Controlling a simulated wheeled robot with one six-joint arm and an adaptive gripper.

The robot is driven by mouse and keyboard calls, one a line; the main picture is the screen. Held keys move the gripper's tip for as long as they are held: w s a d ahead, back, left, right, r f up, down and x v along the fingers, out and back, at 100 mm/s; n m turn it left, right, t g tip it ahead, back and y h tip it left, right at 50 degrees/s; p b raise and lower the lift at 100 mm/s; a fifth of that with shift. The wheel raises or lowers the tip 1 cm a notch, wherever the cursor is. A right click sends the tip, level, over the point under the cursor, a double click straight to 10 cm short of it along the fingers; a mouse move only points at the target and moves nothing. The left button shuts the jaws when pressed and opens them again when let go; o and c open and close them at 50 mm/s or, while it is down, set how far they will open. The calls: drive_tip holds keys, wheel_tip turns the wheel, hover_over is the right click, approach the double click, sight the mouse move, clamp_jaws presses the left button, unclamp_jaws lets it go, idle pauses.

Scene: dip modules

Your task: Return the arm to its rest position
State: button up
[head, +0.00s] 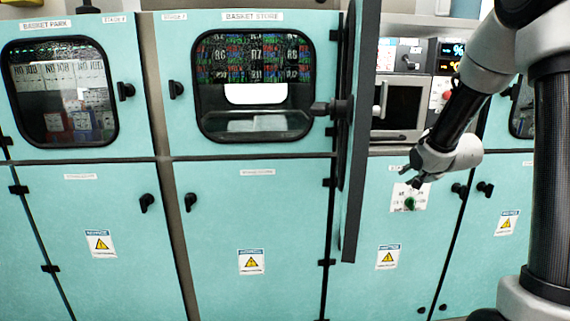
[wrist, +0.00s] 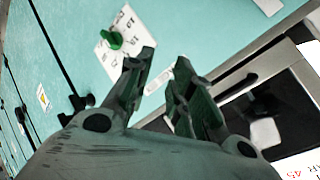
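My arm hangs at the right side of the head view, with my gripper (head: 413,177) in front of the teal cabinet, just above a small white panel with a green knob (head: 410,203). In the wrist view the two fingers of my gripper (wrist: 164,65) stand apart with nothing between them. The green knob also shows in the wrist view (wrist: 113,40), beyond the left fingertip and apart from it as far as I can tell.
A dark-edged door (head: 352,200) stands open toward me, left of my gripper. Behind it is a recess with a windowed unit (head: 398,105). The Basket Store window (head: 255,122) and Basket Park window (head: 62,140) are shut. Black handles (head: 461,189) stick out nearby.

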drive_tip(key=s+a+f+n+g, duration=0.15)
drive_tip(key=s+n+g, duration=0.6)
drive_tip(key=s, duration=1.15)
drive_tip(key=s+a+r+n, duration=0.2)
drive_tip(key=s+r, duration=0.2)
drive_tip(key=s, duration=0.5)
drive_tip(key=s+a+r+n, duration=0.2)
drive_tip(key=s+r+n, duration=0.1)
drive_tip(key=s, duration=0.6)
drive_tip(key=shift+s+a+r+t+y, duration=0.2)
drive_tip(key=shift+a+r+t+y, duration=0.15)
drive_tip(key=shift+r, duration=0.5)
drive_tip(key=shift+o, duration=0.3)
